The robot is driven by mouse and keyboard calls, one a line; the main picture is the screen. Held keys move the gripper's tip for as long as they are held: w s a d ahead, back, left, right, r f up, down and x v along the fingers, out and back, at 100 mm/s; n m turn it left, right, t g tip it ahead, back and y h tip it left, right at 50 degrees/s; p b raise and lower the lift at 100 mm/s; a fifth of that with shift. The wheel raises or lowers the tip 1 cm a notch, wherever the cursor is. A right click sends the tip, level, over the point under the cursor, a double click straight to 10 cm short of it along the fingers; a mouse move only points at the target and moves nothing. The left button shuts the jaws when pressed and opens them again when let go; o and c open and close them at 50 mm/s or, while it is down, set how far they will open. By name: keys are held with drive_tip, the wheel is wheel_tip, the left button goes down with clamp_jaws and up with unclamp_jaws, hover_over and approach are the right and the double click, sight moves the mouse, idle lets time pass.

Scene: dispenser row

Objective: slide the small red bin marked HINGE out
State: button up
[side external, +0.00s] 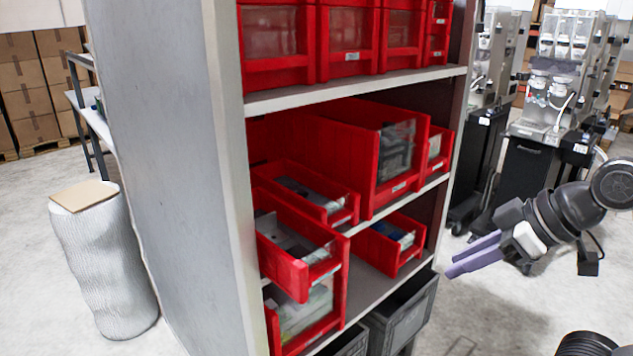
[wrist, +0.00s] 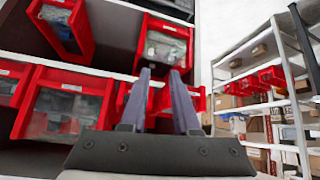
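Small red open-front bins stand on the grey shelf unit. In the side view one (side external: 292,272) sits at the near end above a larger bin, one (side external: 345,216) is on the shelf above, and one (side external: 382,255) is farther right. Their labels are too small to read, so I cannot tell which is HINGE. My gripper (side external: 462,256), with purple fingers, is in front of the shelf, apart from the bins. In the wrist view my gripper (wrist: 161,72) has a gap between its fingers, with nothing held; red bins behind them are partly hidden.
A large red bin (side external: 389,187) fills much of the middle shelf, and more red bins (side external: 279,66) line the top shelf. A dark grey crate (side external: 402,318) stands at the bottom. A wrapped column (side external: 104,270) is left of the unit. Free floor lies between my gripper and the shelf.

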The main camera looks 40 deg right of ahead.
drive_tip(key=w+a+r+t, duration=0.3)
drive_tip(key=w+r+t, duration=0.4)
drive_tip(key=w+r, duration=0.8)
drive_tip(key=m+g+h, duration=0.2)
drive_tip(key=m, duration=0.1)
approach(284, 188)
drive_tip(key=s+r, duration=0.1)
drive_tip(key=s+d+r, duration=0.1)
drive_tip(key=shift+s+r, duration=0.25)
drive_tip(key=shift+s, duration=0.1)
drive_tip(key=shift+a+f+g+y, duration=0.3)
drive_tip(key=shift+a+f, duration=0.05)
drive_tip(key=shift+w, duration=0.1)
drive_tip(key=x, duration=1.3)
drive_tip(key=shift+w+f, duration=0.1)
drive_tip(key=shift+w, duration=0.2)
